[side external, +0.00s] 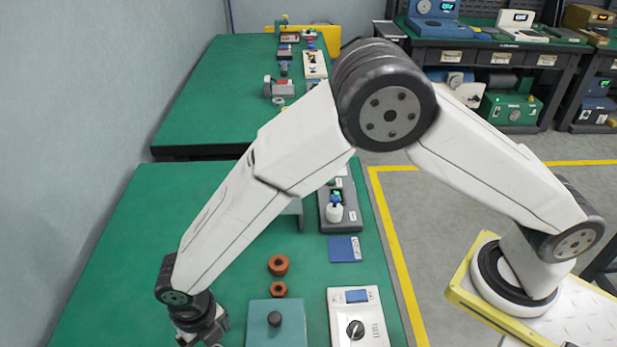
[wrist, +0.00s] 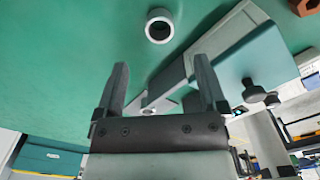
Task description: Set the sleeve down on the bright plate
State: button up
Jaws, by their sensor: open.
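A pale grey, ring-shaped sleeve (wrist: 148,28) with a dark bore stands on the green table top at the top of the wrist view. My gripper (wrist: 160,62) is open, with its two fingers apart and nothing between them. The sleeve is beyond the fingertips, apart from them. A bright metal plate (wrist: 160,104) with a hole shows between and behind the fingers, partly hidden by them; I cannot tell for sure that it is the task's plate. In the side view my gripper (side external: 202,335) is low at the bottom left, and the sleeve is not clear there.
A teal box (side external: 262,334) with a black knob stands right of my gripper. The table's left part is clear.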

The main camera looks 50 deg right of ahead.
jog(key=shift+f, duration=1.3)
jog(key=shift+f, duration=0.1)
jog(key=shift+w+f, duration=0.1)
jog(key=shift+f, duration=2.4)
grip_shut()
